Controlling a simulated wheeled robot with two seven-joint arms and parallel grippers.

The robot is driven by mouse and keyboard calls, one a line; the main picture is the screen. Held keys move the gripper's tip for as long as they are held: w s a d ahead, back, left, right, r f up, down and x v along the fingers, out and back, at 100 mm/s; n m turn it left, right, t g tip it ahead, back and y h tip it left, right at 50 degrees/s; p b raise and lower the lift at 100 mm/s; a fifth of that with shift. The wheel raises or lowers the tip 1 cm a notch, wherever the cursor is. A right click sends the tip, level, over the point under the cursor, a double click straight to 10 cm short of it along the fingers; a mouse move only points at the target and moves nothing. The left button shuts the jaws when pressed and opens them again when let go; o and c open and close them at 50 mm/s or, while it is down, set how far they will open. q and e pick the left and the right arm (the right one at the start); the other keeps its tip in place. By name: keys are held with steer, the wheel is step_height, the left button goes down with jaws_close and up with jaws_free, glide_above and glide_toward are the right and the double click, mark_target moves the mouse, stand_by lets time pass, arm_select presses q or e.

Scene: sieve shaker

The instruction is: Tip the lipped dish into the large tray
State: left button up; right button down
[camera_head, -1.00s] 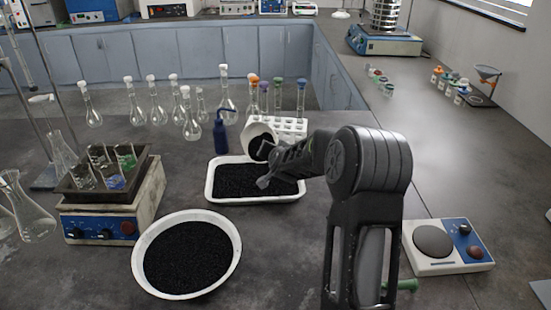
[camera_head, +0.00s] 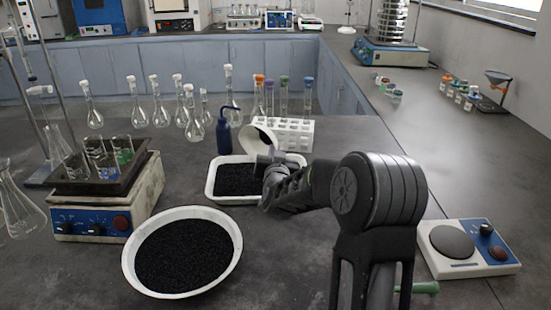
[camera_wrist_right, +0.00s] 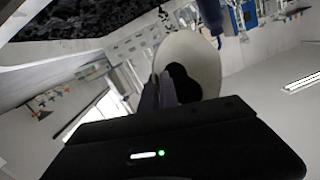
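The lipped dish (camera_head: 249,139) is a small white bowl, tilted steeply on its side above the back of the large tray. The large tray (camera_head: 213,187) is white and rectangular, with black granules in it. My right gripper (camera_head: 266,164) is shut on the dish and reaches in from the right over the tray. In the right wrist view the dish (camera_wrist_right: 205,52) sits at the fingertips (camera_wrist_right: 160,92), with a dark patch inside; how much granulate is left in it is unclear. My left gripper is not in view.
A round white bowl (camera_head: 233,262) of black granules stands in front of the tray. A white tube rack (camera_head: 290,135) and a blue wash bottle (camera_head: 224,137) stand close behind it. A hotplate (camera_head: 105,215) with beakers is left, a balance (camera_head: 468,248) right.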

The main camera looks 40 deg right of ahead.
stand_by(0.4)
steer(key=shift+r+p, duration=0.25)
steer(key=shift+p, duration=0.2)
steer(key=m+g+y+p, duration=0.1)
steer(key=p, duration=0.1)
steer(key=d+m+g+y+p, duration=0.1)
steer(key=p, duration=0.2)
steer(key=shift+w+d, duration=0.25)
steer(key=shift+d, duration=0.05)
